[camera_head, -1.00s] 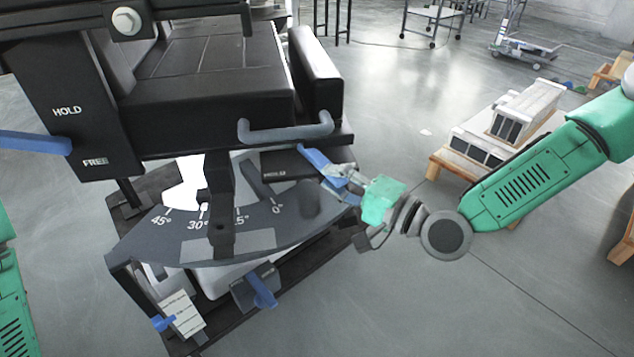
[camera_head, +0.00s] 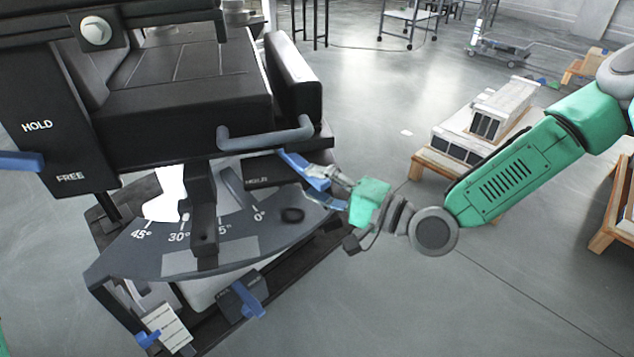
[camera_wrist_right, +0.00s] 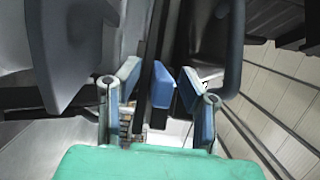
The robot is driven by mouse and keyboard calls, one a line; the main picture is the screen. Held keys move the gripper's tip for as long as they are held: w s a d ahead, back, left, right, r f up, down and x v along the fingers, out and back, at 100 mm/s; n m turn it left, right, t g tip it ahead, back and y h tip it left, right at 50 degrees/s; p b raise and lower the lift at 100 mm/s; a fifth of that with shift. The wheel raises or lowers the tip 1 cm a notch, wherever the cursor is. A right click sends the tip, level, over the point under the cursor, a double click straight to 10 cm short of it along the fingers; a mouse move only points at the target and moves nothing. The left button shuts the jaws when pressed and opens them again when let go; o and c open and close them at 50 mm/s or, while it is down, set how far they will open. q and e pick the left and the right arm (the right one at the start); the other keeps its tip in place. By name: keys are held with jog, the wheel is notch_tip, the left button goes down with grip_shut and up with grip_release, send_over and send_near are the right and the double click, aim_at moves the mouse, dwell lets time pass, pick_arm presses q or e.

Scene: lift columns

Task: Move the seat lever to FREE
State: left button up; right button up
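A blue lever (camera_head: 298,165) sticks out below the seat's right side, beside a dark plate (camera_head: 272,171) whose small label appears to read HOLD. My right gripper (camera_head: 326,188) is at the lever's outer end. In the right wrist view, the lever's blue end (camera_wrist_right: 162,85) stands between the two blue-padded fingers (camera_wrist_right: 158,88), which are apart with a visible gap on each side. Whether a finger touches it, I cannot tell. The FREE mark for this lever is not readable. My left gripper is out of view.
A grey bar handle (camera_head: 265,134) is just above the lever. A dark angle scale (camera_head: 200,240) lies below.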

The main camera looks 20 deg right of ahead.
jog(key=v, duration=1.2)
jog(key=shift+w+f, duration=0.1)
jog(key=s+a+f+n+g+h+p, duration=0.1)
jog(key=s+a+f+n+g+h, duration=0.15)
jog(key=s+f+g, duration=0.4)
jog(key=s+a+f+n+g+h+p, duration=0.1)
jog(key=s+a+f+n+g+h, duration=0.2)
jog(key=f, duration=0.6)
jog(key=s+d+f+n+g+h+p, duration=0.2)
jog(key=s+d+f+n+h, duration=0.3)
jog(key=s+d, duration=0.4)
jog(key=shift+s+d+f+g+h, duration=0.2)
jog(key=shift+s+d+g+h, duration=0.3)
jog(key=shift+g, duration=0.35)
